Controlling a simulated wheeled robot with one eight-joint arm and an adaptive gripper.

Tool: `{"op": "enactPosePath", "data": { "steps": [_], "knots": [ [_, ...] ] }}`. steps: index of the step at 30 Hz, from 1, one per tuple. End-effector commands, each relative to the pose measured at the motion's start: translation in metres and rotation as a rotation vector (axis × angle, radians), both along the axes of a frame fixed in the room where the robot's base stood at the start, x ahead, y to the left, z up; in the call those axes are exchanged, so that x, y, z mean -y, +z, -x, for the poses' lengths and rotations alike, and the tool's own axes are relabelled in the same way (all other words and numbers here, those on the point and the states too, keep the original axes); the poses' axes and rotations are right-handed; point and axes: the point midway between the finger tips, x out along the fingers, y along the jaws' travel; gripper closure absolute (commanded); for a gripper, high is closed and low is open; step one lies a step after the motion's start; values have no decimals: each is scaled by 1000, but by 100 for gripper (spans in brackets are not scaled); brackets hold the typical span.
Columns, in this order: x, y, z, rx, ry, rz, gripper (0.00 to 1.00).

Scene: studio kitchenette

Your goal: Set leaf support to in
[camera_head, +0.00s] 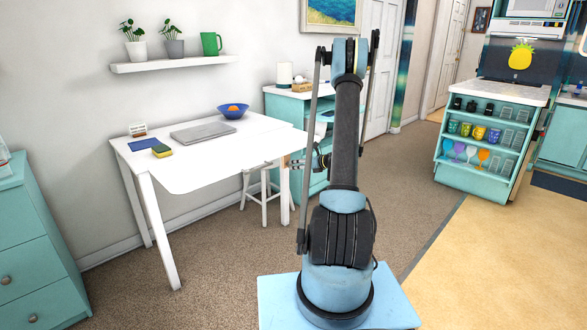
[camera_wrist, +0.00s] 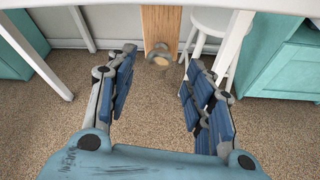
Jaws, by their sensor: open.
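The white table (camera_head: 215,160) stands against the wall, and its near edge also crosses the top of the wrist view (camera_wrist: 110,2). The leaf support appears to be the wooden upright piece (camera_wrist: 161,27) under that edge, with a round grey-rimmed knob (camera_wrist: 159,57) at its lower end. It also shows in the head view as a narrow wooden piece (camera_head: 285,190) below the table's right side. My gripper (camera_wrist: 160,82) is open and empty, its blue-padded fingers on either side of the knob in the picture, apart from it. In the head view my arm partly hides my gripper.
A white stool (camera_head: 262,183) stands under the table, close to the support; it also shows in the wrist view (camera_wrist: 207,22). A teal cabinet (camera_wrist: 285,65) is at right. Carpet in front is clear.

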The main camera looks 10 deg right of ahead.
Motion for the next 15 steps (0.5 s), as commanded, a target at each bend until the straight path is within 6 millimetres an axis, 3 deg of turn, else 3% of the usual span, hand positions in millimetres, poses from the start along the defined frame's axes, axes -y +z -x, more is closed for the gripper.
{"op": "enactPosePath", "data": {
  "steps": [6, 15],
  "knots": [
    [-17, -10, -19, 0, 1, 1, 52],
    [-23, -14, -26, 0, 0, 0, 52]
  ]
}}
